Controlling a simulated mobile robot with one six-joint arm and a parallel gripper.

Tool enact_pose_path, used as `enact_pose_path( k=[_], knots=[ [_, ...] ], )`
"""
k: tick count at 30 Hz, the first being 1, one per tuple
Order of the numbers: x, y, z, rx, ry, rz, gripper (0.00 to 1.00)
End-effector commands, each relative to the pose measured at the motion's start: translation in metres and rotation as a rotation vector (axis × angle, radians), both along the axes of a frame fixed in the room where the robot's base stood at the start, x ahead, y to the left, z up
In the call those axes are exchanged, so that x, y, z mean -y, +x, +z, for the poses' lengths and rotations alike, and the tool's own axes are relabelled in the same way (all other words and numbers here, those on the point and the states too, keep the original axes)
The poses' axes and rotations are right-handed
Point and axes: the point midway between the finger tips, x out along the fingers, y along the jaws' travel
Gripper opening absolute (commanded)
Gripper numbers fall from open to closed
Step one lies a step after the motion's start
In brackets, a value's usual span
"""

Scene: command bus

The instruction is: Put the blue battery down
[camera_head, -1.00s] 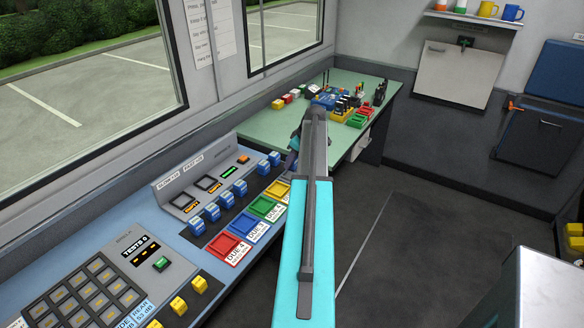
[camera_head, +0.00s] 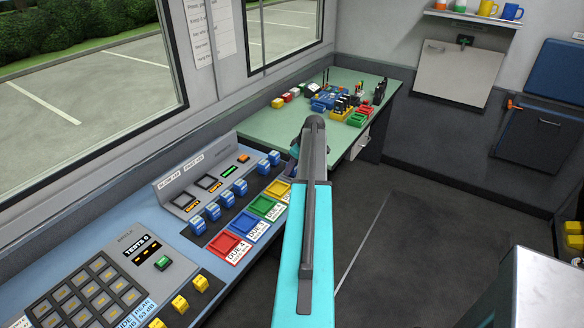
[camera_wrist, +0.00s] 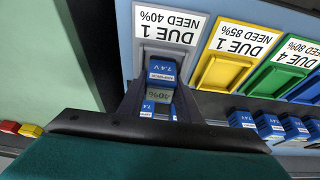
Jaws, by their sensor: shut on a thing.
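In the wrist view my gripper (camera_wrist: 160,92) is shut on a blue battery (camera_wrist: 161,69) marked 7.4 V. The battery is over or within the grey tray (camera_wrist: 168,27), whose card reads DUE 1, NEED 40%. I cannot tell whether the battery touches the tray floor. In the head view my arm hides the battery, the grey tray and the fingertips.
Beside the grey tray lie a yellow tray (camera_wrist: 222,72), a green tray (camera_wrist: 268,79) and a blue tray (camera_wrist: 309,90). A red tray (camera_head: 229,247) is nearer. Blue batteries (camera_head: 213,210) stand in a row by the panel. A green table (camera_head: 262,128) holds several small items.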

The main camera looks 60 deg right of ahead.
Motion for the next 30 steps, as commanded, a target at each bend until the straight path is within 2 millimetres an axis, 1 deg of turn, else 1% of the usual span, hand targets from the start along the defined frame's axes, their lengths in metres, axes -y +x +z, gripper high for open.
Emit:
enact_pose_path(
  k=[4,5,7,8,22,30],
  knots=[
    [0.0,0.0,-0.006,-0.002,0.001,0.0,0.05],
    [-0.001,0.0,-0.005,-0.003,0.002,0.001,0.36],
    [-0.001,-0.001,-0.006,-0.004,0.004,0.002,0.48],
    [-0.001,-0.001,-0.006,-0.005,0.005,0.002,0.5],
    [-0.005,0.0,-0.009,-0.009,0.01,0.006,0.5],
    [-0.005,-0.002,0.003,-0.007,0.009,0.006,0.5]
  ],
)
